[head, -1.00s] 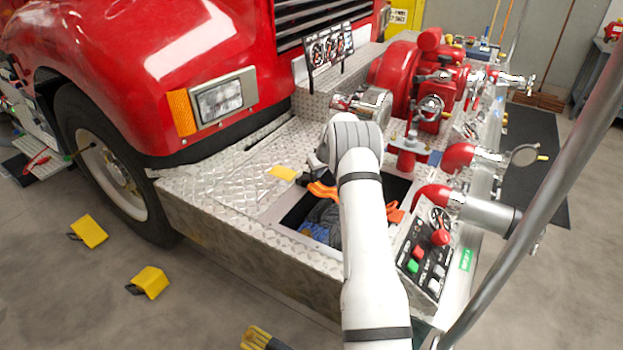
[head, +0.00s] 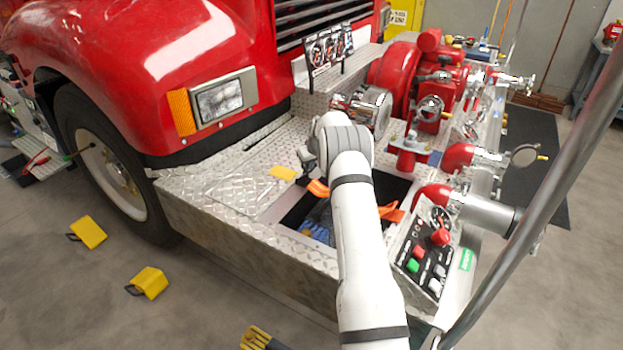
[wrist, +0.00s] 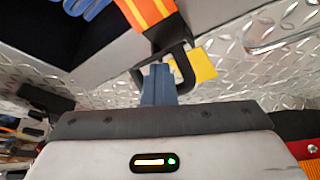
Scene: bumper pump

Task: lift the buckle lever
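The buckle lever seems to be the black looped bar (wrist: 187,70) at the end of an orange strap with a yellow stripe (wrist: 148,12) in the wrist view. My gripper (wrist: 159,70) shows there as narrow blue-grey fingers close together, so it looks shut. Its tips lie within the outline of the black loop; I cannot tell whether they touch it. In the head view my gripper (head: 307,158) is mostly hidden behind my wrist, above the left edge of the open bumper well. The orange strap (head: 318,188) shows just below it; the lever is hidden there.
A yellow tag (head: 282,173) lies on the diamond-plate bumper (head: 225,185), left of the open well. Red pump fittings (head: 408,150) and a control panel (head: 425,260) stand to the right. A steel rail (head: 540,190) crosses the right side.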

